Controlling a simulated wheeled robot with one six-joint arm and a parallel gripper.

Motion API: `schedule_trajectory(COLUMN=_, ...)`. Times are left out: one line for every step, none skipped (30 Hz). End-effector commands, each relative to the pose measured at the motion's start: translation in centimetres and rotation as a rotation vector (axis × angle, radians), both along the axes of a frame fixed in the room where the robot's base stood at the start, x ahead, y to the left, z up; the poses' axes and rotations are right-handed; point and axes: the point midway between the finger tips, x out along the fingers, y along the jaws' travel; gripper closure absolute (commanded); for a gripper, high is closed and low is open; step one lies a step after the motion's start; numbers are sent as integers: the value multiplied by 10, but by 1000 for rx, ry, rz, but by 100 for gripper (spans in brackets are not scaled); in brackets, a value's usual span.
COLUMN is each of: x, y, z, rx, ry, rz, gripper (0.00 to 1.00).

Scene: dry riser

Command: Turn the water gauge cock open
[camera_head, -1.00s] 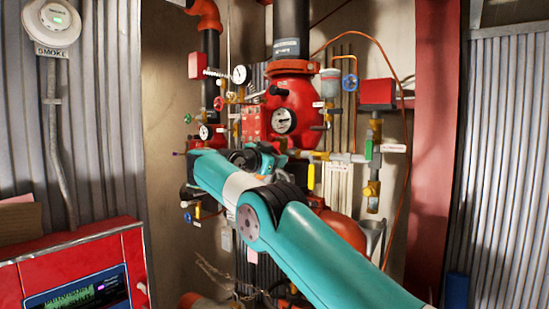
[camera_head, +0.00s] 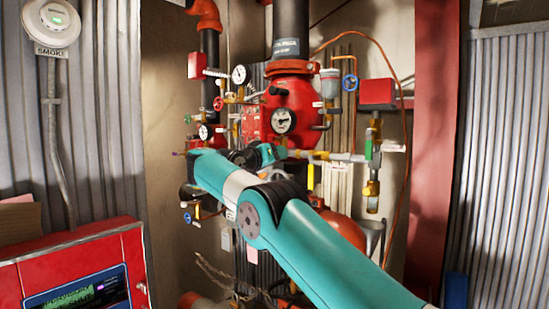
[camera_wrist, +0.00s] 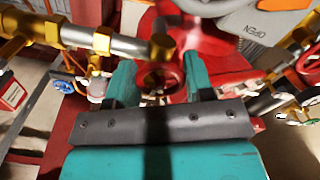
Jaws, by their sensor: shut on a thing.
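In the wrist view, my gripper (camera_wrist: 158,78) has its two teal fingers on either side of a small red-rimmed cock handle (camera_wrist: 170,66) with a dark brass middle. It is shut on this part, which looks like the gauge cock, though no label on it can be read. A brass and steel pipe (camera_wrist: 125,44) runs to a brass end just above the fingers. In the head view, my arm reaches to the pipework below the large round gauge (camera_head: 283,121). The fingertips and the held part are hidden there.
A grey plate marked OPEN (camera_wrist: 264,25) shows upside down in the wrist view. A red panel (camera_head: 85,262) stands at lower left.

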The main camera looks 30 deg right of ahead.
Motion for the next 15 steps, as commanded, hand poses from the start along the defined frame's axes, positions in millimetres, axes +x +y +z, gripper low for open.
schedule_trajectory(x=0, y=0, z=5, rx=-18, ry=29, rz=5, gripper=76)
schedule_trajectory(x=0, y=0, z=5, rx=-27, ry=53, rz=5, gripper=76)
schedule_trajectory(x=0, y=0, z=5, rx=-38, ry=83, rz=5, gripper=76)
schedule_trajectory(x=0, y=0, z=5, rx=-46, ry=106, rz=5, gripper=76)
schedule_trajectory(x=0, y=0, z=5, rx=-54, ry=126, rz=4, gripper=76)
schedule_trajectory(x=0, y=0, z=5, rx=-64, ry=154, rz=4, gripper=76)
schedule_trajectory(x=0, y=0, z=5, rx=-72, ry=174, rz=4, gripper=76)
schedule_trajectory(x=0, y=0, z=5, rx=-78, ry=193, rz=4, gripper=76)
schedule_trajectory(x=0, y=0, z=5, rx=-87, ry=215, rz=4, gripper=76)
schedule_trajectory(x=0, y=0, z=5, rx=-93, ry=232, rz=4, gripper=76)
schedule_trajectory(x=0, y=0, z=5, rx=-98, ry=247, rz=4, gripper=76)
schedule_trajectory(x=0, y=0, z=5, rx=-105, ry=266, rz=4, gripper=76)
schedule_trajectory(x=0, y=0, z=5, rx=-110, ry=279, rz=4, gripper=76)
schedule_trajectory(x=0, y=0, z=5, rx=-114, ry=291, rz=4, gripper=76)
schedule_trajectory(x=0, y=0, z=5, rx=-119, ry=305, rz=4, gripper=76)
